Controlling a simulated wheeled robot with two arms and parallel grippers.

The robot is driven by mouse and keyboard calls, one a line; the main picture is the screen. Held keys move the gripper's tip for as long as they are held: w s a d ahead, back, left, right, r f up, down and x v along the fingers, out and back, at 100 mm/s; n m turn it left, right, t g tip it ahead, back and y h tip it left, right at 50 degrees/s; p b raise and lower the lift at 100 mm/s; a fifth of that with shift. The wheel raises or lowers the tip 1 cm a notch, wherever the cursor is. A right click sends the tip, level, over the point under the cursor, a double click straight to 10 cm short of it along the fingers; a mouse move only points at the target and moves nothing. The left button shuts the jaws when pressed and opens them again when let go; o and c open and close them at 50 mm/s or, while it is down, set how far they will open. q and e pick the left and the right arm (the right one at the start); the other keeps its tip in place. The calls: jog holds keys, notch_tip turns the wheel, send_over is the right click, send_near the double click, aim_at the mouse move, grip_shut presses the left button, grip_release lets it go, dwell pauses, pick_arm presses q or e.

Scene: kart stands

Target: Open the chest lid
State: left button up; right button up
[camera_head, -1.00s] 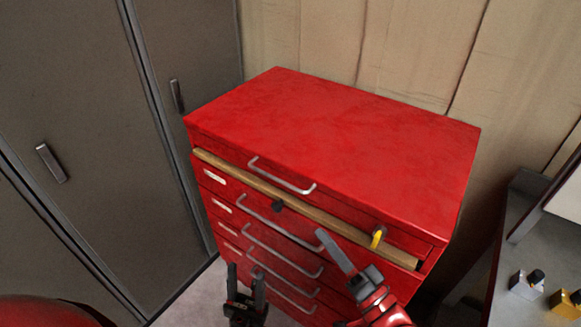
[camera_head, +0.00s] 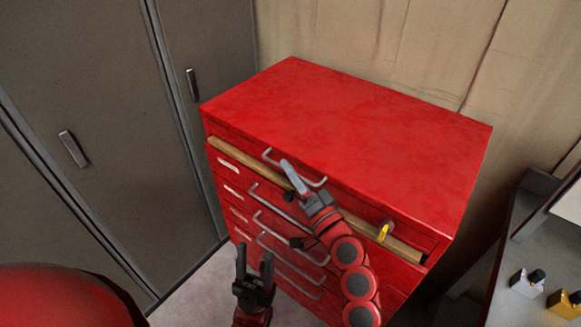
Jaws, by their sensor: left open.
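The red tool chest (camera_head: 360,120) stands against the back wall, and its flat top lid is closed. A silver lid handle (camera_head: 316,183) is on the upper front edge. My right gripper (camera_head: 289,170) is in front of this handle and overlaps its middle in the picture. Its fingers show edge-on, so I cannot tell the gap between them or whether they touch the handle. My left gripper (camera_head: 254,256) is low in front of the drawers, pointing up, open and empty.
A wooden bar (camera_head: 235,160) runs along the chest front below the lid, with a yellow item (camera_head: 384,231) near its right end. Grey lockers (camera_head: 100,120) stand left. A workbench (camera_head: 505,270) with small bottles (camera_head: 527,282) is at right.

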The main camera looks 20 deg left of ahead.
jog(key=shift+w+a, duration=0.1)
grip_shut()
dwell(1.4)
